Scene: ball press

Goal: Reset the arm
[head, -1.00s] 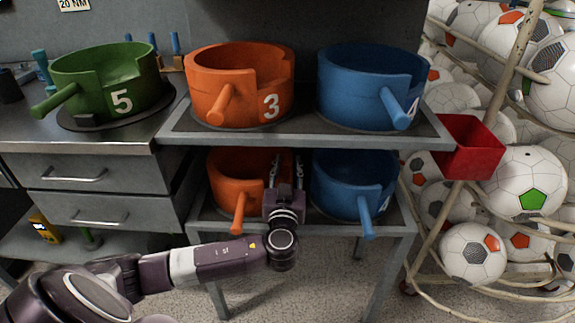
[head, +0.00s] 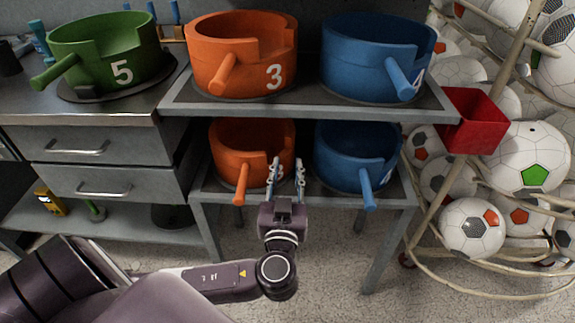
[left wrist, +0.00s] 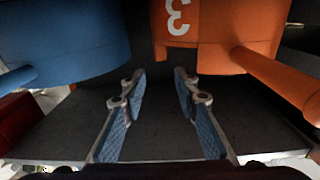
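My left gripper (head: 286,168) is open and empty, with its two fingers apart. In the head view it overlaps the gap between the lower orange number 3 pot (head: 235,160) and the lower blue pot (head: 340,160), at the front of the lower shelf. In the left wrist view the fingers (left wrist: 160,92) have nothing between them. The orange pot (left wrist: 230,25) is on the right there, with its 3 upside down, and the blue pot (left wrist: 75,35) is on the left. My right gripper is not in view.
The upper shelf (head: 310,113) holds an orange pot marked 3 (head: 240,60) and a blue pot (head: 375,60). A green pot marked 5 (head: 100,50) stands on the bench at left. A red bin (head: 472,122) and a ball rack are at right. Floor is free below the shelves.

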